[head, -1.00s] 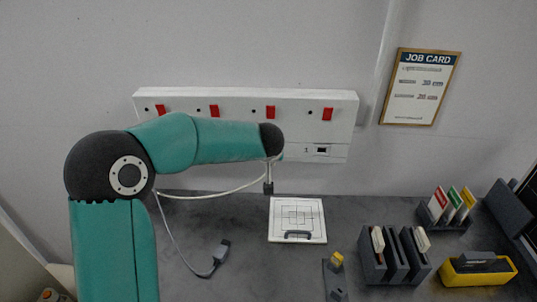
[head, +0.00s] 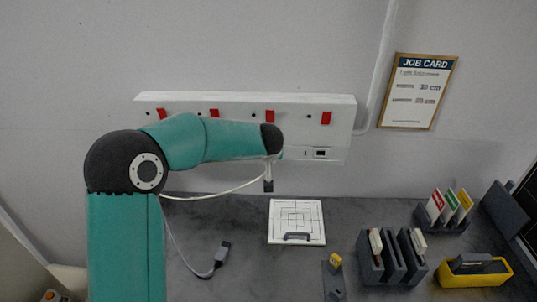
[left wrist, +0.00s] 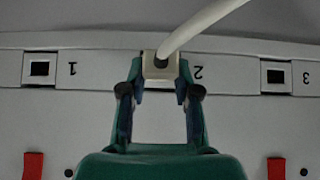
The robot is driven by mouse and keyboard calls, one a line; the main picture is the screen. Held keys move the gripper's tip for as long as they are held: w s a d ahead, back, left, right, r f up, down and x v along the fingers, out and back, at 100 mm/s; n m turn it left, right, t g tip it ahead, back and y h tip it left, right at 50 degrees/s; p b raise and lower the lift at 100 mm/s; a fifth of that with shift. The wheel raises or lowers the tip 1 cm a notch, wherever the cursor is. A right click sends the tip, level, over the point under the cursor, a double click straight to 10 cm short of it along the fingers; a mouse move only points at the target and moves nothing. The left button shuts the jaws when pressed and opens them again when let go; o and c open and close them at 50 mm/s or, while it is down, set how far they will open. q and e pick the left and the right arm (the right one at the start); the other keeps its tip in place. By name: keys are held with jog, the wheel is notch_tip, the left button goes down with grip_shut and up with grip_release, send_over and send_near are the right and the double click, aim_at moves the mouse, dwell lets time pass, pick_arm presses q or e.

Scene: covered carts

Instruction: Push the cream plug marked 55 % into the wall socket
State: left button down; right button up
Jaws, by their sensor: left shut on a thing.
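The cream plug (left wrist: 162,65) is between the fingertips of my left gripper (left wrist: 161,82) in the left wrist view, with its pale cable rising to the right. The gripper is shut on it. The plug is in front of the wall strip (left wrist: 60,120), beside the upside-down number 2. It covers that spot, so I cannot tell how deep it sits. No 55 % mark is readable. Square sockets marked 1 (left wrist: 39,68) and 3 (left wrist: 275,77) are uncovered on either side. In the head view my left arm hides the gripper and plug. My right gripper is out of view.
A grey plug (head: 222,252) lies on the dark worktop (head: 345,215). A small dark piece (head: 268,186) hangs below my wrist. A white gridded panel (head: 297,215), a grey rack (head: 372,272) and a yellow tray (head: 448,280) stand to the right. A job card (head: 418,90) hangs above.

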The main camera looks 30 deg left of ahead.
pick_arm(q)
jog(key=c, duration=0.7)
grip_release()
jog(key=shift+w+a, duration=0.1)
jog(key=shift+w, duration=0.05)
jog(key=shift+c, duration=0.2)
jog(key=v, duration=1.2)
